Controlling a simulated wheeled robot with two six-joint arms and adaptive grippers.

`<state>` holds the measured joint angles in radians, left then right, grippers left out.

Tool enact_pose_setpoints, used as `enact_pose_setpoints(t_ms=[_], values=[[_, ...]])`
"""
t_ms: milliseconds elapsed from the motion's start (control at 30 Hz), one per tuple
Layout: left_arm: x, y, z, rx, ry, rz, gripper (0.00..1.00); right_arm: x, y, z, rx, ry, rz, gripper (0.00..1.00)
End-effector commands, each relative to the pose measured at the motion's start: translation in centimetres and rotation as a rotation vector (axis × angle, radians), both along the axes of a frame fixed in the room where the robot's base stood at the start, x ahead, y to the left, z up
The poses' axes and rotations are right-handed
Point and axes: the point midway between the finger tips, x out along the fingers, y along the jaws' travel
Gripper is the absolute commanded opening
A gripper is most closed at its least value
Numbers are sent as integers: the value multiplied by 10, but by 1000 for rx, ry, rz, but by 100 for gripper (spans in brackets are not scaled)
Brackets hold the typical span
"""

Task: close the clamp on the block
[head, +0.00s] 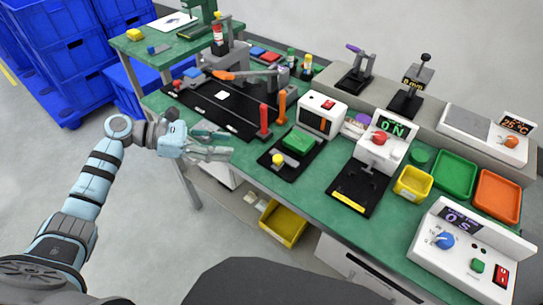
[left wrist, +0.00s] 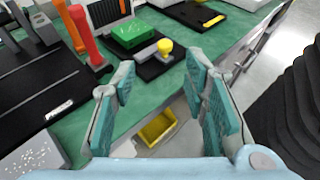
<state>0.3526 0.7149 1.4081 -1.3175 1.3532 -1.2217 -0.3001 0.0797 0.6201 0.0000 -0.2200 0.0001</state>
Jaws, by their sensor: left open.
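A green block (head: 299,140) sits on a black base plate (head: 274,168) near the bench's front edge. A yellow knob (head: 278,160) stands in front of it. Both show in the left wrist view, the green block (left wrist: 135,36) and the yellow knob (left wrist: 165,47). Upright red (head: 264,120) and orange (head: 282,104) handles stand to the left of the plate. I cannot tell for certain which of these fixtures is the clamp. My left gripper (head: 231,155) is open and empty, off the bench's front edge, left of the plate; it also shows in the left wrist view (left wrist: 161,72). My right gripper is out of view.
A black board (head: 195,108) with grey and orange tooling lies to the left. A white device (head: 322,115), a reading panel (head: 385,135), and coloured trays (head: 455,172) stand to the right. A yellow bin (head: 284,223) sits below the bench edge. Blue crates (head: 75,90) stand behind.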

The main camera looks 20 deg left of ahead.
Motion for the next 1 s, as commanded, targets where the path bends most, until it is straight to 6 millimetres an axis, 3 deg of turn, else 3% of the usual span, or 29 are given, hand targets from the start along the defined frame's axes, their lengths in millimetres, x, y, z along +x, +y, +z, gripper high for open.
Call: enact_pose_setpoints(t_ms=[67,167,500,600,1000], values=[[-3,1,-5,41,0,-34,40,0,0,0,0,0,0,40],[1,-12,-11,41,0,-40,40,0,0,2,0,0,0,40],[36,-94,-46,37,2,-38,40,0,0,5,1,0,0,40],[42,-108,-54,38,3,-36,40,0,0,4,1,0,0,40],[47,-119,-59,40,3,-36,40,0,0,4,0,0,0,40]])
